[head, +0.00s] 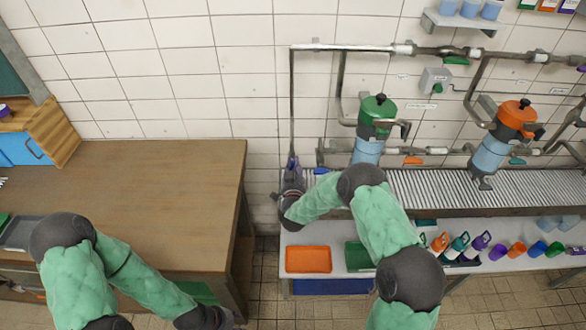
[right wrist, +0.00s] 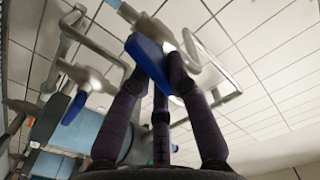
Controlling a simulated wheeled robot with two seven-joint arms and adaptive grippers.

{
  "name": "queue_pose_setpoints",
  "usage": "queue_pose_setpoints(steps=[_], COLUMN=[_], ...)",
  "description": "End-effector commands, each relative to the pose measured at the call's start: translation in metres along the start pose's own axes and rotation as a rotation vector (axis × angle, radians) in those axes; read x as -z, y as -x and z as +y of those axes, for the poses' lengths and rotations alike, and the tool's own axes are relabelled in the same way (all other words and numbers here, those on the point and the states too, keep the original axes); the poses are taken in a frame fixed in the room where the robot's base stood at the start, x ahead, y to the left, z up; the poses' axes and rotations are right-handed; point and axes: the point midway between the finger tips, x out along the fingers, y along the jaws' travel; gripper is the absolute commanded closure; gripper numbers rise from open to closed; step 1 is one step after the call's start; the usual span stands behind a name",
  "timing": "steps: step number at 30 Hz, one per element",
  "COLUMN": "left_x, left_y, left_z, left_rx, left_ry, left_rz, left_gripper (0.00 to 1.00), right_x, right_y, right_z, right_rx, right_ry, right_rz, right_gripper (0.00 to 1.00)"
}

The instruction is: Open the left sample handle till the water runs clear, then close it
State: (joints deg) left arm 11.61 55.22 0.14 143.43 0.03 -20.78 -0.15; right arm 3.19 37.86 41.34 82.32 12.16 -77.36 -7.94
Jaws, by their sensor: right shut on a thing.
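My right gripper (head: 292,163) is at the left end of the pipework, by the thin vertical pipe (head: 292,100). In the right wrist view its dark fingers (right wrist: 158,78) are shut on a blue handle (right wrist: 146,54) on a metal valve. That handle is hidden by the gripper in the head view. A second blue handle (right wrist: 74,108) shows to the left in the wrist view, apart from the fingers. My left gripper (head: 212,318) is low by the wooden table, at the bottom edge, and its fingers do not show clearly. No water stream is visible.
A slatted drain trough (head: 440,188) runs along the tiled wall under the green-topped pump (head: 377,112) and the orange-topped pump (head: 516,115). A lower shelf holds an orange tray (head: 308,260), a green tray (head: 358,256) and several cups. The wooden table (head: 160,190) is mostly clear.

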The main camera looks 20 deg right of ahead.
Motion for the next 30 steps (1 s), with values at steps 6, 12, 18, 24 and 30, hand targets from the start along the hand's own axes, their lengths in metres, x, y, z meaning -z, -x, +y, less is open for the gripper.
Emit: queue_pose_setpoints(steps=[6,12,18,24,30], left_x=[0.001,0.002,0.003,0.004,0.005], left_y=[-0.030,-0.053,-0.077,-0.103,-0.129], left_z=[-0.011,-0.019,-0.028,-0.037,-0.046], left_rx=[0.000,0.000,0.000,0.000,0.000], left_ry=[0.000,0.000,0.000,0.000,0.000], left_rz=[0.000,0.000,0.000,0.000,0.000], left_gripper=[0.60,0.60,0.60,0.60,0.60], right_x=[-0.005,-0.007,-0.010,-0.013,-0.015], right_y=[0.000,0.000,0.000,0.000,0.000], right_z=[0.004,0.007,0.009,0.011,0.012], right_rx=[0.001,0.001,0.001,0.001,0.001], right_ry=[-0.205,-0.395,-0.585,-0.775,-0.961], right_rz=[0.002,0.002,0.001,0.001,0.002], right_gripper=[1.00,1.00,1.00,1.00,1.00])
